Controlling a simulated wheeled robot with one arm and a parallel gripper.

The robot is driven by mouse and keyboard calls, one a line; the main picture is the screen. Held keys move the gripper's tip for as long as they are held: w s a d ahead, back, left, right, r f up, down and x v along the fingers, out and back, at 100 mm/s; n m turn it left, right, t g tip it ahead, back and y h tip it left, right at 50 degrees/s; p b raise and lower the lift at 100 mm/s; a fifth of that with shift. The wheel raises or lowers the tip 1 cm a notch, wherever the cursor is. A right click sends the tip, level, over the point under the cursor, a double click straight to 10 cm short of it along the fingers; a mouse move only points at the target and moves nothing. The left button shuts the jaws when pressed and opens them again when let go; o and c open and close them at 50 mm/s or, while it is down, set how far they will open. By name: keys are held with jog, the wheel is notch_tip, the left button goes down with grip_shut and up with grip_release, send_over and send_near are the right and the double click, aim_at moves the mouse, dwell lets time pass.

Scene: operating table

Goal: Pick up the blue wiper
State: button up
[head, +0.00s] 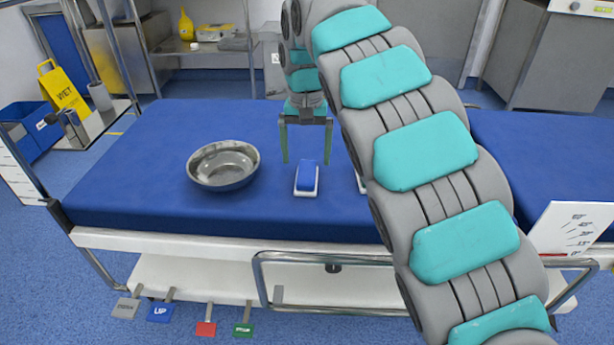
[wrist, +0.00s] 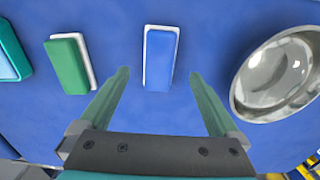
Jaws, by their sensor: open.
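The blue wiper (head: 307,177) is a small blue block with a white edge, lying flat on the blue operating table (head: 140,190) to the right of the metal bowl. In the wrist view the blue wiper (wrist: 161,57) lies ahead of and between the two fingers, not touched by them. My gripper (head: 305,160) is open and empty, fingers pointing down just above and behind the wiper in the head view. In the wrist view my gripper (wrist: 158,80) has its fingers spread on either side of the wiper's line.
A metal bowl (head: 223,166) stands left of the wiper; in the wrist view the bowl (wrist: 278,78) is at right. A green wiper (wrist: 68,64) and a teal object (wrist: 10,58) lie at left there. My arm hides part of the table. The table's left part is clear.

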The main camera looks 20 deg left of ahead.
aim_at(306, 171)
jog(key=shift+s+d+f, duration=0.15)
jog(key=shift+f, duration=2.4)
jog(key=c, duration=1.5)
jog(key=shift+o, duration=0.2)
jog(key=shift+r, duration=0.15)
jog(key=shift+r, duration=1.6)
jog(key=s+d+b, duration=0.1)
jog(key=s+d, duration=0.2)
jog(key=s, duration=0.4)
jog(key=s+d+r, duration=0.1)
jog(key=s+d, duration=0.3)
jog(key=s, duration=0.3)
jog(key=shift+d+r+b, duration=0.2)
jog(key=shift+r+b, duration=0.05)
jog(key=shift+b, duration=0.1)
